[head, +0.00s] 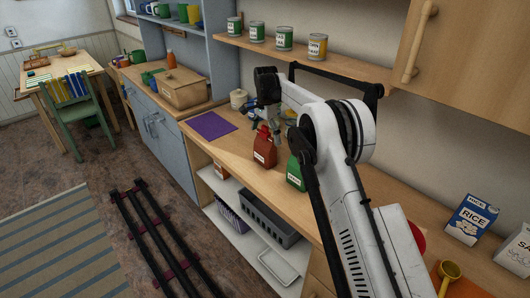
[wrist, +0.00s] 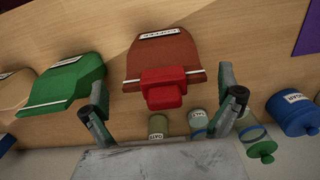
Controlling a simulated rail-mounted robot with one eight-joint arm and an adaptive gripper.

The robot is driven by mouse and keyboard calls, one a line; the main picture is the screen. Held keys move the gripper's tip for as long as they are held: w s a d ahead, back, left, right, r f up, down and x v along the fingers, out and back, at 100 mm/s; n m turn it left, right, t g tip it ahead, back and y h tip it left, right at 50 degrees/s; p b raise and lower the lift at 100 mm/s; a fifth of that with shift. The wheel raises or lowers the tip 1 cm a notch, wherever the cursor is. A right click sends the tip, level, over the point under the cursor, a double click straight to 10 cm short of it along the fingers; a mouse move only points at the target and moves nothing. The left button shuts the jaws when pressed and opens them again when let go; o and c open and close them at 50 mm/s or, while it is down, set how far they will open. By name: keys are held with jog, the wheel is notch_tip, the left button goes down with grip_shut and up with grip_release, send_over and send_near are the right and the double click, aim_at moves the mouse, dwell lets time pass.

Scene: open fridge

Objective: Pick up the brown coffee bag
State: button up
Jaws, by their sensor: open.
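The brown coffee bag (head: 264,153) stands on the wooden counter and has a red top. In the wrist view the bag (wrist: 165,52) shows a white label whose text I cannot read clearly. My gripper (head: 266,124) is open above and behind the bag in the head view. In the wrist view my gripper (wrist: 162,92) has one finger on each side of the bag's red top, with gaps on both sides. Nothing is held.
A green bag (head: 295,173) stands close to the right of the brown one, and a tan bag (wrist: 20,83) lies beyond it. Several jars, including a blue one (wrist: 292,112), stand nearby. A purple mat (head: 210,126) lies to the left. A shelf with cans (head: 285,38) hangs above.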

aim_at(265, 141)
jog(key=shift+w+a+f, duration=0.1)
jog(key=shift+f, duration=0.9)
jog(key=shift+w+a+f, duration=0.1)
jog(key=shift+f, duration=0.85)
jog(key=c, duration=1.9)
jog(key=shift+o, duration=0.2)
jog(key=shift+r, duration=0.2)
notch_tip(265, 141, up, 2)
jog(key=shift+s+r, duration=0.1)
jog(key=shift+r, duration=0.85)
jog(key=s+a+r+b, duration=0.1)
jog(key=s+a+r, duration=0.5)
jog(key=s+a, duration=0.2)
jog(key=shift+s+r+b, duration=0.2)
jog(key=shift+r+b, duration=0.2)
